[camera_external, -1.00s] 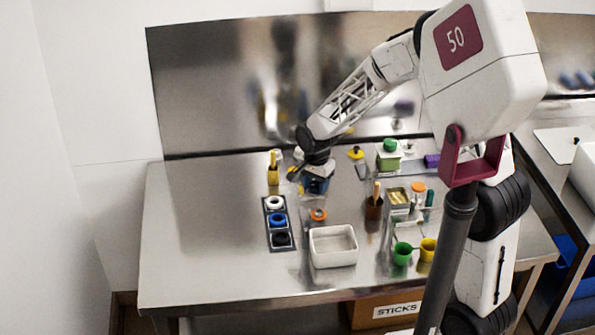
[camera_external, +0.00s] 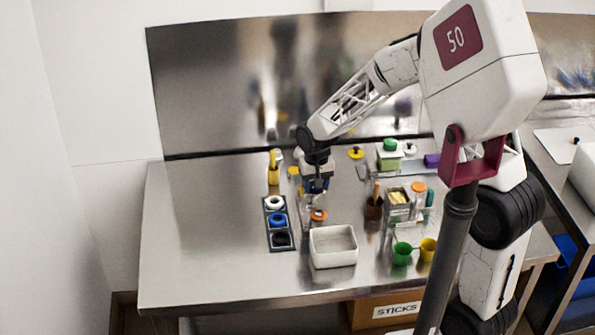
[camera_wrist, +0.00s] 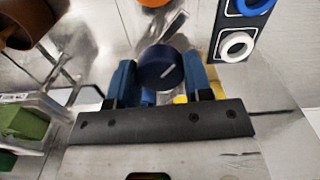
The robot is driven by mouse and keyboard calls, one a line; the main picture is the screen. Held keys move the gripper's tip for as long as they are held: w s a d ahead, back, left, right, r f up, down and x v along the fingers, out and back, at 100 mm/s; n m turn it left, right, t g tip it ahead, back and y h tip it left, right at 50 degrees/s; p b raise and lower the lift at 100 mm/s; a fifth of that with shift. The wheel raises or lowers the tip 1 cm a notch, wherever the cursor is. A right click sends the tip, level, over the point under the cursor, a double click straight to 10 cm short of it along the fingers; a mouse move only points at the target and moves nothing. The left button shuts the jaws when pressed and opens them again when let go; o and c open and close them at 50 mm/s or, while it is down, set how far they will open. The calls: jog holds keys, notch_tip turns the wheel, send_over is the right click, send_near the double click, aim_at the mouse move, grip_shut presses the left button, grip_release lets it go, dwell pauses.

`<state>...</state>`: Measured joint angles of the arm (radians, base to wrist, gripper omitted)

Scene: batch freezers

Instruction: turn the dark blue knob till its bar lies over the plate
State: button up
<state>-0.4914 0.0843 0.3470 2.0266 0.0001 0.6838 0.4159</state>
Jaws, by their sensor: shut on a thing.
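The dark blue knob (camera_wrist: 158,72) is round, with a short white line on its top. In the wrist view it sits between the two blue fingers of my gripper (camera_wrist: 159,58), which is shut on its sides. A dark grey strip (camera_wrist: 173,25) lies just beyond the knob; I cannot tell whether it is the knob's bar. A bit of yellow (camera_wrist: 181,99), perhaps the plate, shows behind the knob near the right finger. In the external view my gripper (camera_external: 316,186) points down at the table and hides the knob; a yellow patch (camera_external: 293,171) shows left of it.
A black rack (camera_external: 280,223) with white, blue and black rings stands to the left. An orange-topped item (camera_external: 319,215) and a white tray (camera_external: 333,246) are in front. A brown cup (camera_external: 374,208) stands to the right. The table's left side is clear.

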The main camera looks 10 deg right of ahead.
jog(key=n, duration=0.3)
jog(key=shift+n, duration=0.4)
jog(key=n, duration=0.4)
dwell(0.3)
jog(key=o, duration=0.9)
jog(key=shift+r, duration=3.95)
